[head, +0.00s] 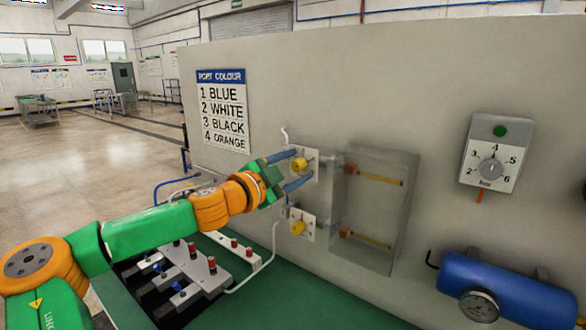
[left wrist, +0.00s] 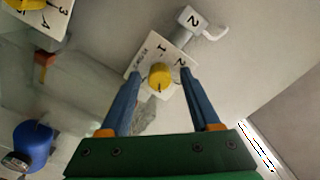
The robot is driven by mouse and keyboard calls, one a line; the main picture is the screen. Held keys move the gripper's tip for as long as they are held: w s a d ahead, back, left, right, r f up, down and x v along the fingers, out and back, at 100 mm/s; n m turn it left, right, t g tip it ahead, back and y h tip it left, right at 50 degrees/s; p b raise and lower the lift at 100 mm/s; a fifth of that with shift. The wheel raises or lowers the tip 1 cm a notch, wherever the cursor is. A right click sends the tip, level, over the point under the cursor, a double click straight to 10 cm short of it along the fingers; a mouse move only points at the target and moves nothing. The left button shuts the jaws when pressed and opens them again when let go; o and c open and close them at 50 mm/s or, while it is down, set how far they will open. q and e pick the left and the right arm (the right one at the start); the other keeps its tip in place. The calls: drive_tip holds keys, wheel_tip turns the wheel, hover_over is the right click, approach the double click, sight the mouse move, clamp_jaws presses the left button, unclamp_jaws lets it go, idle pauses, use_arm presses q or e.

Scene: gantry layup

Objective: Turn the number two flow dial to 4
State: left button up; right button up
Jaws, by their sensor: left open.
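A yellow dial (head: 299,164) sits on an upper white plate on the grey wall. In the left wrist view the yellow dial (left wrist: 160,78) shows a small dark mark, and its plate carries printed numbers. A second yellow dial (head: 298,228) is on a lower white plate. My right gripper is not in view.
A clear box (head: 376,210) with two yellow indicators is right of the dials. A port colour sign (head: 223,112) hangs left. Fittings (head: 185,270) stand on the green bench.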

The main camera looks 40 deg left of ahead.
use_arm(q)
drive_tip(key=shift+s+f+b, duration=0.1)
drive_tip(key=shift+s+b, duration=0.1)
drive_tip(key=shift+b, duration=0.15)
drive_tip(key=s+b, duration=0.2)
drive_tip(key=shift+s+d+f+b, duration=0.1)
drive_tip(key=shift+s+f+b, duration=0.05)
drive_tip(key=shift+f+b, duration=0.15)
drive_tip(key=s, duration=0.1)
drive_tip(key=s+b, duration=0.1)
drive_tip(key=s, duration=0.2)
drive_tip(key=shift+s+d+r, duration=0.2)
drive_tip(key=shift+d+r, duration=0.1)
drive_tip(key=shift+r, duration=0.1)
